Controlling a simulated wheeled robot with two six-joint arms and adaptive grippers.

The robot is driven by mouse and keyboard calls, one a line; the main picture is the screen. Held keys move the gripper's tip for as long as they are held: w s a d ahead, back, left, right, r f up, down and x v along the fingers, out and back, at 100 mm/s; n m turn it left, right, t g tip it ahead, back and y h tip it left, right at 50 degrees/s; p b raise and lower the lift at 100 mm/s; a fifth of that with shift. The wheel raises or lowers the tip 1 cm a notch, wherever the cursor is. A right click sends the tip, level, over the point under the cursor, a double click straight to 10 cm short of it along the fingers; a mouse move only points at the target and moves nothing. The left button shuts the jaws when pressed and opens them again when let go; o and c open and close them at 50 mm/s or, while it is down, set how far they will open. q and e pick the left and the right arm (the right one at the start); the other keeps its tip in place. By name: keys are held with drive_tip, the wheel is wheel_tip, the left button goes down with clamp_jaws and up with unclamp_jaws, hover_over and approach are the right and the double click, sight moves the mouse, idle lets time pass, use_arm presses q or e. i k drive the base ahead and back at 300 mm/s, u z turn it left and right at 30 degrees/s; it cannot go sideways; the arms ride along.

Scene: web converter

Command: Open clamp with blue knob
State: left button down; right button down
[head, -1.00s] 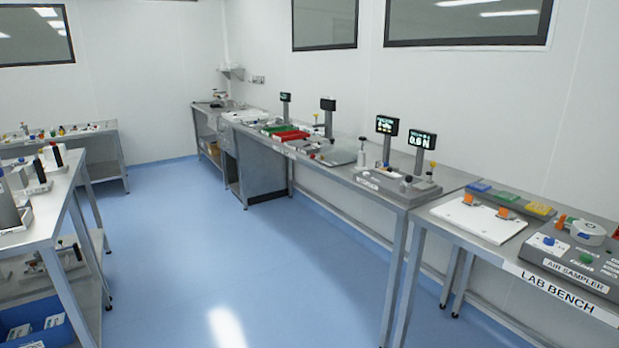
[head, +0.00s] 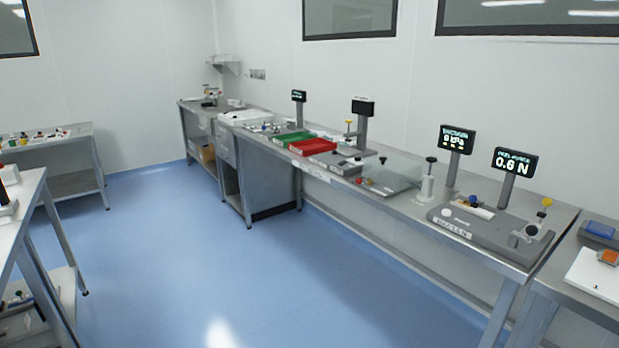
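A small blue knob (head: 474,200) shows on a grey tester (head: 490,238) on the long steel bench at the right. A white strip lies beside the knob. I cannot make out the clamp's shape or whether it is open or shut. Neither of my grippers is in view.
Two displays (head: 511,164) stand behind the tester. Red (head: 312,146) and green trays lie farther along the long bench (head: 395,198). Another bench (head: 590,262) is at the right edge, and a white-topped table (head: 30,190) at the left. The blue floor (head: 180,260) between is clear.

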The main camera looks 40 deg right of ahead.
sight(473, 199)
drive_tip(key=z, duration=0.05)
drive_tip(key=i, duration=1.45)
drive_tip(key=z, duration=0.5)
drive_tip(key=i, duration=0.95)
drive_tip(key=z, duration=1.65)
drive_tip(key=i, duration=0.95)
drive_tip(key=z, duration=0.8)
